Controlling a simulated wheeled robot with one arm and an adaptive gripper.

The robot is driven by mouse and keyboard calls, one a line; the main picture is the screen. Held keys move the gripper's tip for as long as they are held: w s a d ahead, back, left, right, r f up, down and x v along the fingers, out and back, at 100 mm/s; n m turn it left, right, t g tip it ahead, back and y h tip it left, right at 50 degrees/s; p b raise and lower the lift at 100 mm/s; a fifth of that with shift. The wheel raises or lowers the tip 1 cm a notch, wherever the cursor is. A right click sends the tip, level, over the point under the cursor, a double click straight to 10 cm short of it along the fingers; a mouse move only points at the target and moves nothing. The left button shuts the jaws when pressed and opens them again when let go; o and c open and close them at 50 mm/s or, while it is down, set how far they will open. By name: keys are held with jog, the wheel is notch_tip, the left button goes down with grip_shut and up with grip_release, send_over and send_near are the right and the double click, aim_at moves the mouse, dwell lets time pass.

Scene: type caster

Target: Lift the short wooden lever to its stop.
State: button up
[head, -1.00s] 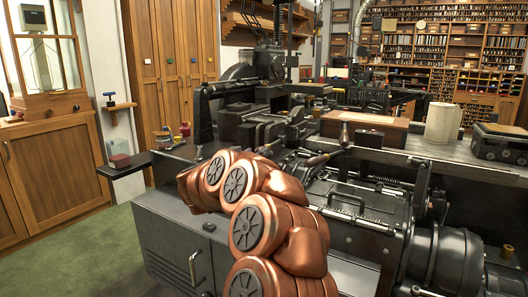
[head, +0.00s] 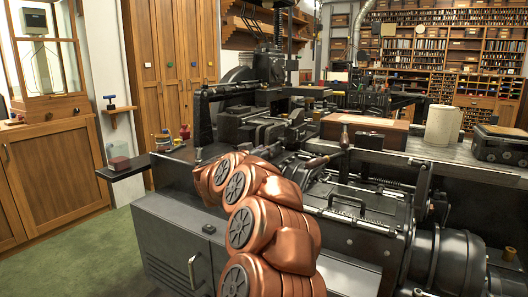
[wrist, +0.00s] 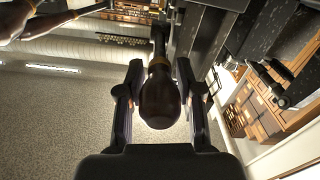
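In the wrist view, a short dark wooden lever handle (wrist: 159,100) with a rounded end and a brass collar stands between the two fingers of my gripper (wrist: 159,104). The fingers are spread on both sides of the handle, with narrow gaps seeming to show beside it. The handle's shaft runs up to dark machine parts at the top. In the head view my gripper and this handle are hidden behind my copper arm.
Other wooden handles show in the head view: one lying tilted (head: 317,161), one upright (head: 344,138). Another wooden handle (wrist: 48,24) is at upper left in the wrist view. The dark casting machine (head: 365,205) fills the middle; green floor (head: 90,250) is clear at left.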

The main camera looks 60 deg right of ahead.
grip_shut()
jog(key=shift+r, duration=0.15)
jog(key=shift+r+p, duration=0.35)
jog(key=shift+p, duration=0.75)
jog(key=r+y+p, duration=0.1)
jog(key=p, duration=0.5)
jog(key=shift+d+r, duration=0.1)
jog(key=r+y+p, duration=0.1)
jog(key=p, duration=0.5)
jog(key=shift+d+r+p, duration=0.15)
jog(key=shift+r+p, duration=0.05)
jog(key=shift+p, duration=0.1)
jog(key=r+y+p, duration=0.1)
jog(key=p, duration=0.5)
jog(key=r+y+p, duration=0.1)
jog(key=p, duration=0.6)
jog(key=shift+d+r+g+y, duration=0.1)
jog(key=shift+d+g+y, duration=0.2)
jog(key=shift+d, duration=0.1)
jog(key=shift+d+y+p, duration=0.1)
jog(key=shift+y+p, duration=0.2)
jog(key=shift+p, duration=0.85)
jog(key=o, duration=0.5)
grip_release()
